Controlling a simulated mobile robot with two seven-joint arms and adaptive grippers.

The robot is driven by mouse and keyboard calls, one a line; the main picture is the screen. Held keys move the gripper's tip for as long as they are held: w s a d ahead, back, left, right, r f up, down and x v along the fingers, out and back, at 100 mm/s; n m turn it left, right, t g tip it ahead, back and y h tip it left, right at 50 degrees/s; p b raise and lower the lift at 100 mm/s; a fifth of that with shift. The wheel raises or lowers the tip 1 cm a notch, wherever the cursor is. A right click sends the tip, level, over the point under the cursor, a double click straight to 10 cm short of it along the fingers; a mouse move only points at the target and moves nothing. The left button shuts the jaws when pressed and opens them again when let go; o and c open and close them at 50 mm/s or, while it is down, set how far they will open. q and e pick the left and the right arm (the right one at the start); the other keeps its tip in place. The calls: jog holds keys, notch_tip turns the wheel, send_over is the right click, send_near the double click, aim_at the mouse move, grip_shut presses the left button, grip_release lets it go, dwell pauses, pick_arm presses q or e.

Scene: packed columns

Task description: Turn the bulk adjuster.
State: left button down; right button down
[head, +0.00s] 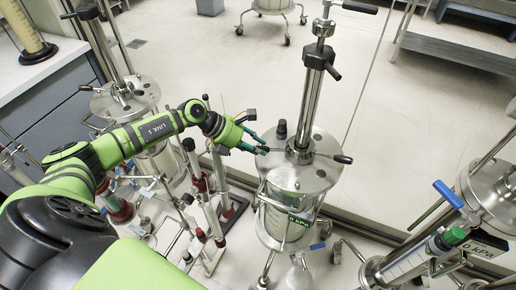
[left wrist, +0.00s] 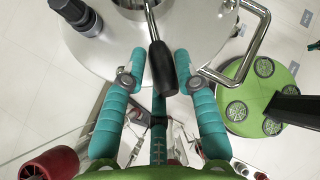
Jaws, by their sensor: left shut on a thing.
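The bulk adjuster (head: 300,152) is a steel hub with side handles, on the round lid of the middle column. One handle with a black grip (head: 342,159) points right. Another handle points left, to my left gripper (head: 258,144). In the left wrist view, its black grip (left wrist: 162,68) lies between the teal fingers of my left gripper (left wrist: 158,80), which is shut on it. In the head view the fingers largely hide that grip. My right gripper is not in view.
A black knob (head: 282,129) stands up from the lid (head: 300,180), close to my gripper. A tall steel rod (head: 312,90) rises from the hub. Other columns stand at left (head: 125,98) and right (head: 490,190). The floor behind is mostly clear.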

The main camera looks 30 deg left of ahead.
pick_arm(q)
jog(key=c, duration=1)
grip_release()
jog(key=shift+s+d+f, duration=0.1)
jog(key=shift+s+a+r, duration=0.1)
jog(key=shift+a+r, duration=0.25)
jog(key=shift+a, duration=0.05)
jog(key=shift+v, duration=5.5)
jog(key=shift+d, duration=0.15)
